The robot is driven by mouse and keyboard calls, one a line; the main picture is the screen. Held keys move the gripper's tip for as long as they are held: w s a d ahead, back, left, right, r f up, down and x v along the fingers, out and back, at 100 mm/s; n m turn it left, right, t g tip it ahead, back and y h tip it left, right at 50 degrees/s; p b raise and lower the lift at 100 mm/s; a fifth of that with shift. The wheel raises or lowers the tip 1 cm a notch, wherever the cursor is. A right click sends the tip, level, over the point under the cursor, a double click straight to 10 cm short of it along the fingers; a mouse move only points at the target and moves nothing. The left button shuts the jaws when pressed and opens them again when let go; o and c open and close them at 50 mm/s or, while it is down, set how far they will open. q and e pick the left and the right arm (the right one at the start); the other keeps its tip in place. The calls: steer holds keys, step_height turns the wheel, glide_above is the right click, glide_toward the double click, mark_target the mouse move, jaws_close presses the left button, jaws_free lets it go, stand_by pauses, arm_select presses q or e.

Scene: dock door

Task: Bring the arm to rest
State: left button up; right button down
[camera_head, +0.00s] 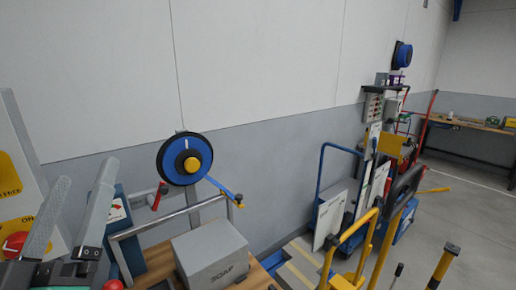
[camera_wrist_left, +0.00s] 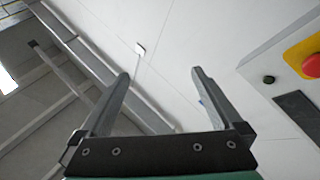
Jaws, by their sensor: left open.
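My left gripper (camera_head: 86,174) is at the lower left of the head view, its two grey fingers pointing up and apart. It also shows in the left wrist view (camera_wrist_left: 160,74), open, with nothing between its fingers. The pale wall (camera_wrist_left: 180,30) lies beyond them. My right gripper is in neither view.
A panel with a red button (camera_head: 16,243) stands left of the gripper. To the right are a blue reel (camera_head: 203,153), a metal rail (camera_head: 165,220) and a grey SOAP box (camera_head: 212,252). Carts and yellow-handled equipment (camera_head: 350,240) stand farther right. Open floor (camera_head: 440,220) lies beyond.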

arm_select(q)
steer(key=s+d+r+m+t+h, duration=0.3)
steer(key=s+d+r+m+h, duration=0.25)
steer(key=s+r, duration=0.25)
step_height(320, 180, up, 38)
steer(key=m+h+p, duration=0.1)
steer(key=m+p, duration=0.1)
steer(key=p, duration=3.6)
steer(key=shift+w+a, duration=0.3)
steer(key=shift+w, duration=0.15)
steer(key=shift+f+m, duration=0.1)
steer(key=shift+m, duration=0.15)
steer(key=shift+c, duration=0.2)
